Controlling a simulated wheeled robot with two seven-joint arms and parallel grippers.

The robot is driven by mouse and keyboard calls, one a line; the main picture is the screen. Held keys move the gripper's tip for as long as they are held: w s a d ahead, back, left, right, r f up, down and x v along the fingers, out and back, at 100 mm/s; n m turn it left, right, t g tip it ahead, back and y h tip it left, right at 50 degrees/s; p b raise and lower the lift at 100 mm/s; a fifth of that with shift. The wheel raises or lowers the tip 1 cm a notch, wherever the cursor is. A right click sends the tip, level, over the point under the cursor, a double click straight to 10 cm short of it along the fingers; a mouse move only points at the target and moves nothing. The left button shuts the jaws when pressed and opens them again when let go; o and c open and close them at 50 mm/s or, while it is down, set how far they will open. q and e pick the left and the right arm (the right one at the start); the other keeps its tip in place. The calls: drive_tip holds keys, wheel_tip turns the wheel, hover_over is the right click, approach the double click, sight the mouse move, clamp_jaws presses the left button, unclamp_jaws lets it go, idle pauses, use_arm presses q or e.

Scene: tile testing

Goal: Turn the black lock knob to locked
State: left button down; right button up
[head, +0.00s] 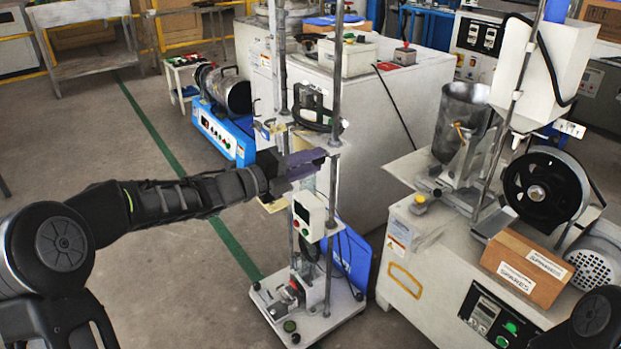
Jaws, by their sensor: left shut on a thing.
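My left arm reaches in from the left to a tall, narrow test stand (337,95) with metal posts. My left gripper (312,160) is at the stand's middle plate, between the posts, and its jaws are shut on a small part there. That part, at the place of the black lock knob, is covered by the jaws, so its turn position cannot be read. A white control box (308,216) with green and red buttons hangs just below the gripper. My right gripper is out of view; only a dark piece of my right arm shows at the bottom right.
A large white cabinet (395,130) stands close behind the stand. A cream machine (405,235) with a black wheel (540,190) and a cardboard spares box (525,268) is at the right. A blue machine (228,135) stands behind left. The floor at front left is clear.

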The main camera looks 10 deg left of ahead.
use_arm(q)
drive_tip(key=m+b, duration=0.2)
drive_tip(key=shift+f+b, duration=0.25)
drive_tip(key=shift+b, duration=0.15)
drive_tip(key=shift+r+m, duration=0.1)
drive_tip(key=shift+m, duration=0.4)
drive_tip(key=c, duration=1.1)
unclamp_jaws()
drive_tip(key=shift+r, duration=0.1)
drive_tip(key=p+v, duration=0.1)
drive_tip(key=v, duration=0.6)
drive_tip(key=shift+s+a+p, duration=0.25)
drive_tip(key=shift+s+p, duration=0.1)
